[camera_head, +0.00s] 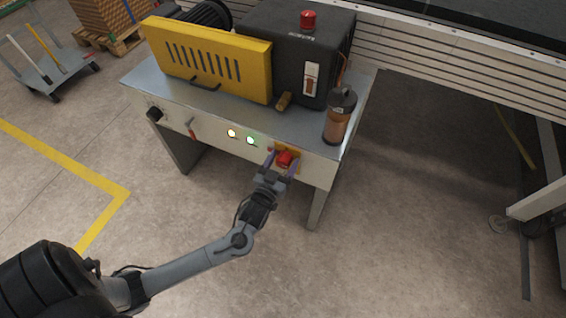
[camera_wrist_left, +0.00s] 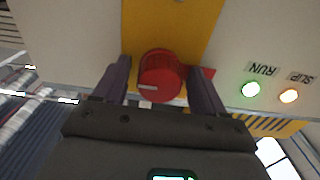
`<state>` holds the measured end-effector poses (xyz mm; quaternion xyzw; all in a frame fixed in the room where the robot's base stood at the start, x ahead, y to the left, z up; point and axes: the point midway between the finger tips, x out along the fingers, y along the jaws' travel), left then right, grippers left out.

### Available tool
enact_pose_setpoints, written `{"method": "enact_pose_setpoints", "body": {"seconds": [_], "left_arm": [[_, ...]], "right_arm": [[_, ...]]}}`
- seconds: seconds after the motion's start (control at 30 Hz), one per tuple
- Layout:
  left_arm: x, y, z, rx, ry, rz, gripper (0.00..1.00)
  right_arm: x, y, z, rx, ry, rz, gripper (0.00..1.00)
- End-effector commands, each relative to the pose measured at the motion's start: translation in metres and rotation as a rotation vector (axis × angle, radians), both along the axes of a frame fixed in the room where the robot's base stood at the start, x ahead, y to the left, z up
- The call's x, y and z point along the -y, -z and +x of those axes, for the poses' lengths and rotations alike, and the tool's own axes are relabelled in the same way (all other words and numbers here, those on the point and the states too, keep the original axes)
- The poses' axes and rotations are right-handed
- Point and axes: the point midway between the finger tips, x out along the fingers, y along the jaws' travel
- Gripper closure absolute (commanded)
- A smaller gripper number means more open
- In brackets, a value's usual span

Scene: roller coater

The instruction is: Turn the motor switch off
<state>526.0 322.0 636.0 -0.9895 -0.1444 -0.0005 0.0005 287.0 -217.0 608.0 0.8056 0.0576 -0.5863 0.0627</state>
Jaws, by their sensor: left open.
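The motor switch is a red rotary knob (camera_head: 284,158) on a yellow plate on the front panel of the machine stand. In the left wrist view the knob (camera_wrist_left: 160,76) shows up close against the yellow plate (camera_wrist_left: 172,25), with a white mark on its face pointing to the left of the picture. My left gripper (camera_head: 281,163) is open at the panel, with one finger on each side of the knob. In the left wrist view a gap shows between the knob and the right finger; whether the left finger touches is unclear. My right gripper is not in view.
A green lamp (camera_head: 250,140) labelled RUN and a yellowish lamp (camera_head: 232,133) glow on the panel. A red-handled switch (camera_head: 191,129) and a black knob (camera_head: 154,114) sit further left. An orange-brown bottle (camera_head: 340,117) stands at the stand's right edge. The floor in front is clear.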

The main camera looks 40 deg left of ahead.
Motion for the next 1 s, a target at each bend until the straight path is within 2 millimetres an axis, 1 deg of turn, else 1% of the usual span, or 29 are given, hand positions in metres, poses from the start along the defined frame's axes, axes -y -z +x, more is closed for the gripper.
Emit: {"method": "enact_pose_setpoints", "body": {"seconds": [0.27, 0.3, 0.57, 0.6, 0.67, 0.87, 1.0], "left_arm": [[-0.0004, -0.0001, 0.0014, -0.001, 0.000, 0.000, 0.29], [-0.0005, 0.0000, 0.0014, -0.001, 0.000, 0.000, 0.30], [-0.0005, -0.0001, 0.0012, -0.001, 0.000, 0.000, 0.70], [-0.0005, -0.0001, 0.0012, -0.001, 0.000, 0.000, 0.76], [-0.0006, -0.0001, 0.0012, -0.001, 0.000, 0.000, 0.84], [-0.0005, -0.0007, 0.0012, 0.002, 0.000, -0.012, 0.84], [-0.0009, -0.0018, 0.0011, 0.014, -0.003, -0.049, 0.85]], "right_arm": [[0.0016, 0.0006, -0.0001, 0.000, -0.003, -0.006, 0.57], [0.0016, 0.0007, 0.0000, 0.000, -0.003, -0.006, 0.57], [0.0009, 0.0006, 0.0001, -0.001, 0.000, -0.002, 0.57], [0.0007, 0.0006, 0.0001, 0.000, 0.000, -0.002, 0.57], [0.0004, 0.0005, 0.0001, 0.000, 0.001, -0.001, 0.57], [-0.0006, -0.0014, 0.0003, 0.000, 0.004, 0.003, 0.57], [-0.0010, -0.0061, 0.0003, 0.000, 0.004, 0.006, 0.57]]}}
